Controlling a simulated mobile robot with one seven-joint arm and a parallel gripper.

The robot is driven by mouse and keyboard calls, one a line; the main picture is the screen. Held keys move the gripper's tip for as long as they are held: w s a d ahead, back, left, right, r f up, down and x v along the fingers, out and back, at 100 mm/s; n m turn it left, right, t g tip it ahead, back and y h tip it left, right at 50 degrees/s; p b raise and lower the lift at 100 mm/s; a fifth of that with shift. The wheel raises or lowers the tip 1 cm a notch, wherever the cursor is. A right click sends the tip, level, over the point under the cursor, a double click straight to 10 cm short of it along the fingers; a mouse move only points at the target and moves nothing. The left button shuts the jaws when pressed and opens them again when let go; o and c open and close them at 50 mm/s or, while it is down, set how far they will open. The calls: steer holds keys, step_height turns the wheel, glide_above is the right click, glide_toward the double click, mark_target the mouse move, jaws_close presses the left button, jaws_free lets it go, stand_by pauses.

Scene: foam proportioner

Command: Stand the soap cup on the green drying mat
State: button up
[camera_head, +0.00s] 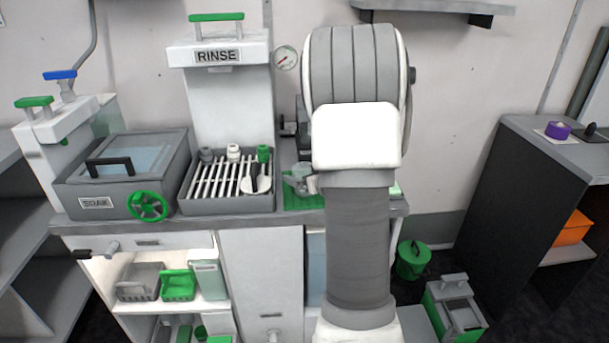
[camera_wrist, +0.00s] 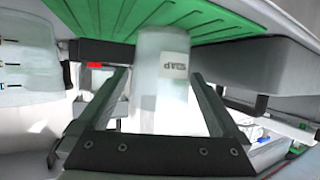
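The soap cup (camera_wrist: 160,95) is a pale, translucent cup with a SOAP label that reads upside down in the wrist view. My gripper (camera_wrist: 162,75) has one finger on each side of it. The fingertips meet the cup's sides, so it looks shut on the cup. The green drying mat (camera_wrist: 215,22) spans the top of the wrist view, and the cup's end overlaps its edge. I cannot tell whether they touch. In the head view the ribbed mat (camera_head: 291,203) shows at the counter's right, mostly hidden by my arm, which also hides the gripper.
The rinse station's slatted rack (camera_head: 213,187) stands left of the mat, holding small fittings and a black-handled tool. A soak basin (camera_head: 125,170) with a green handwheel is farther left. A pressure gauge (camera_head: 286,57) is on the wall. A green bucket (camera_head: 412,262) sits on the floor.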

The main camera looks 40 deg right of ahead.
steer(key=shift+r, duration=0.1)
steer(key=shift+s+r, duration=0.15)
steer(key=shift+r, duration=0.1)
steer(key=p+v, duration=0.2)
steer(key=v, duration=0.9)
steer(key=shift+s, duration=0.35)
steer(key=shift+p, duration=0.3)
